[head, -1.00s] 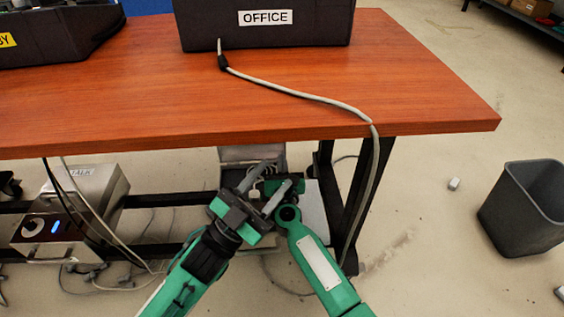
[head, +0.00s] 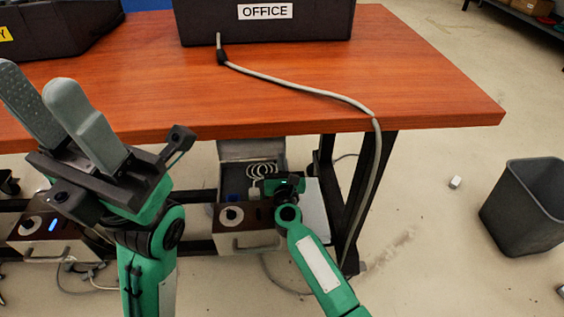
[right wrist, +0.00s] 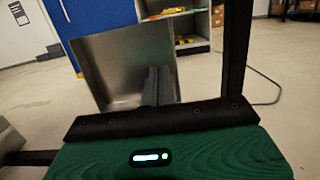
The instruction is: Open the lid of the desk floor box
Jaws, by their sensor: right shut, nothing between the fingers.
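The desk floor box (head: 228,238) stands on the floor under the right part of the desk, with a dark panel, a round knob and a front handle. Its grey lid (head: 240,150) stands raised at the back; a coiled pale cable shows inside. The lid's metal face (right wrist: 105,70) fills the middle of the right wrist view. My right gripper (right wrist: 160,75) is shut and empty in front of the lid. In the head view its hand (head: 285,186) is at the box's right side, its fingertips not clear. My left gripper (head: 45,85) is open and empty, near the camera at upper left.
The wooden desk top (head: 430,95) hangs over the box, with an OFFICE case (head: 310,28) and a hanging grey cable on it. A dark desk leg (head: 365,185) stands right of the box. A similar box (head: 35,235) is at left. A bin (head: 525,210) stands at right.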

